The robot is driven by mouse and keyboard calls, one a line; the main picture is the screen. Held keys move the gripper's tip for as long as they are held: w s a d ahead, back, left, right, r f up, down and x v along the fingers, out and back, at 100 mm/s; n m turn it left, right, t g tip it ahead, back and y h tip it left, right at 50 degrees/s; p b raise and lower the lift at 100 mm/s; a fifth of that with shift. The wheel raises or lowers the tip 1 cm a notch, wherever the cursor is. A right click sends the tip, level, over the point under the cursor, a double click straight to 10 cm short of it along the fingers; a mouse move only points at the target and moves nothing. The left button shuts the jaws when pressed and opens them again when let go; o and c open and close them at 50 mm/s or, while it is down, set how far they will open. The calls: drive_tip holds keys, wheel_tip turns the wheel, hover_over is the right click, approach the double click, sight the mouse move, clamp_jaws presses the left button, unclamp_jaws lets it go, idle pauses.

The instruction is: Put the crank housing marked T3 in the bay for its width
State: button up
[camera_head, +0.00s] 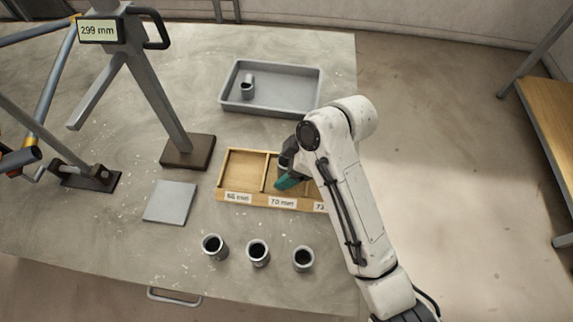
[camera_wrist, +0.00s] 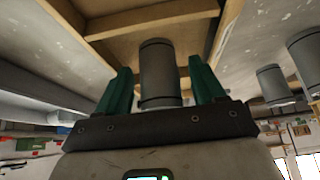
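My gripper (camera_head: 288,182), with green fingers, is low over the wooden bay rack (camera_head: 232,198), at the bay labelled 70 mm. In the wrist view a grey cylindrical housing (camera_wrist: 160,75) is between the fingers of my gripper (camera_wrist: 160,66), with a visible gap on each side, so the fingers look open around it. Wooden walls of the rack (camera_wrist: 150,18) are close behind it. I cannot tell whether it rests on the bay floor. In the head view my arm and gripper hide it. No T3 mark is readable. The 66 mm bay (camera_head: 244,168) looks empty; the 73 mm bay is mostly hidden.
Three grey housings (camera_head: 213,246), (camera_head: 258,252), (camera_head: 303,258) stand along the front. A grey tray (camera_head: 300,90) at the back holds another grey part (camera_head: 247,86). A stand (camera_head: 188,152) with a 299 mm display (camera_head: 98,30) and a grey plate (camera_head: 171,202) are at left.

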drive_tip(key=p+v, duration=0.2)
drive_tip(key=v, duration=1)
drive_tip(key=shift+r, duration=0.15)
idle(0.4)
